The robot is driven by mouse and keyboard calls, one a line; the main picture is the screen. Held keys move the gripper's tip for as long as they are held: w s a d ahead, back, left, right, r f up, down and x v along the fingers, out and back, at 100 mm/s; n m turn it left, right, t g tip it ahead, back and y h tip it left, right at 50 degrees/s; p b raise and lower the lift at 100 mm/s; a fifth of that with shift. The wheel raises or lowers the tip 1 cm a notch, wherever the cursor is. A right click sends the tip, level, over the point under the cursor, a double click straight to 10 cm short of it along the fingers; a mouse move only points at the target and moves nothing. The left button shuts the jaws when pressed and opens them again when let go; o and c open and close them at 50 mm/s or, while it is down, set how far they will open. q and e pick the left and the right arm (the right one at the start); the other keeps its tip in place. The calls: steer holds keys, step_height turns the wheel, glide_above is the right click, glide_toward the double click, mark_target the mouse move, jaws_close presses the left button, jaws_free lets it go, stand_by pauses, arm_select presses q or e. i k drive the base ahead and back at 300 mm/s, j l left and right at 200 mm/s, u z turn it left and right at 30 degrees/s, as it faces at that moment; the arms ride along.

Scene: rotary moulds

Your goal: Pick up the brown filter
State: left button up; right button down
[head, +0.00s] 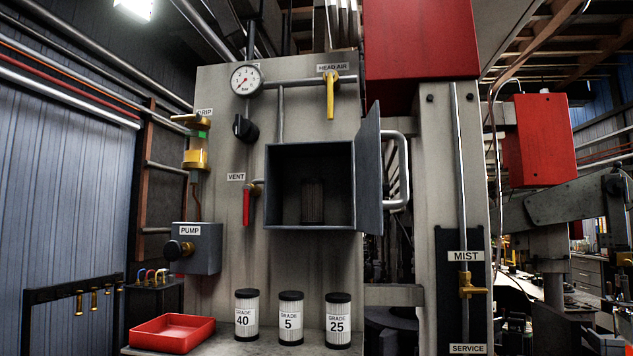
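A dark brown ribbed cylinder (313,201), which looks like the brown filter, stands upright inside an open grey box (270,187) on the panel. The inside of the box is in shadow, so its details are hard to see. The box door (369,170) is swung open at the right side of the box. Neither of my grippers shows in the head view.
Three white filters with black caps, labelled 40 (247,315), 5 (291,318) and 25 (338,320), stand on the ledge below the box. A red tray (172,333) sits at their left. A red vent lever (247,204) is left of the box.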

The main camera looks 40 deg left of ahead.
mark_target(313, 189)
steer(key=i+l+u, duration=0.15)
steer(key=u, duration=0.3)
steer(key=i+l+u, duration=0.1)
steer(key=u, duration=0.3)
steer(key=i+l+u, duration=0.1)
steer(key=l+u, duration=0.5)
steer(key=u, duration=0.25)
steer(key=l+u, duration=0.3)
steer(key=u, duration=0.15)
